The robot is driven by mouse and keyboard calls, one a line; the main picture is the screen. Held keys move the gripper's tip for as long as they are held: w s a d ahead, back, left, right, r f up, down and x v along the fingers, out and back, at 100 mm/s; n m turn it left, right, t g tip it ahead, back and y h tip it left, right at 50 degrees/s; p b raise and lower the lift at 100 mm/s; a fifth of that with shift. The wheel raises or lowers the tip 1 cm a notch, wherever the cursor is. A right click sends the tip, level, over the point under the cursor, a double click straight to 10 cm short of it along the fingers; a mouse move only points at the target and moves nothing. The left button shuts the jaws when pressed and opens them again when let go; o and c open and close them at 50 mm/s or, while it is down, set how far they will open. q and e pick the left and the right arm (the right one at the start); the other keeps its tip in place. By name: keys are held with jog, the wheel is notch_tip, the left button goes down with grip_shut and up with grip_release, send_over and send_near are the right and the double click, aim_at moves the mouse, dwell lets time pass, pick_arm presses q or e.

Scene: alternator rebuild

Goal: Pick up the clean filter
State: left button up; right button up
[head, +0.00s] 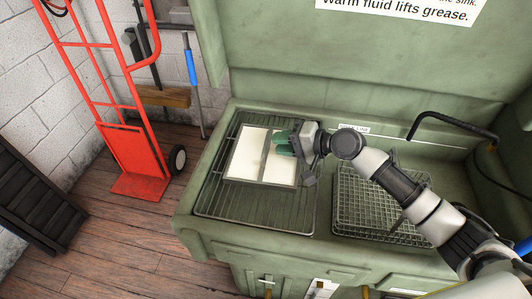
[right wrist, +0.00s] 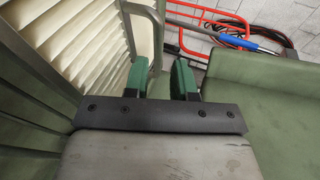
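The clean filter (head: 246,152), with cream pleated panels in a grey frame, lies on the wire rack at the left of the green sink. In the right wrist view its cream pleats (right wrist: 88,35) fill the upper left, with a grey frame edge near the fingers. My right gripper (head: 283,144) is over the right part of the filter. In the right wrist view its green fingers (right wrist: 161,82) stand apart, with a gap between them. I cannot tell whether they touch the frame. My left gripper is not in view.
A wire rack (head: 216,204) lies under the filter. A wire basket (head: 352,216) stands to its right in the sink (head: 325,178). A black hose (head: 432,112) arches at the back right. A red hand truck (head: 132,160) stands on the floor at left.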

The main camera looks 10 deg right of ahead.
aim_at(266, 142)
jog(key=x, duration=0.5)
jog(key=shift+w+f+p, duration=0.1)
jog(key=shift+f+p, duration=0.1)
jog(key=shift+p, duration=0.15)
jog(key=shift+d, duration=0.1)
jog(key=shift+c, duration=0.3)
grip_shut()
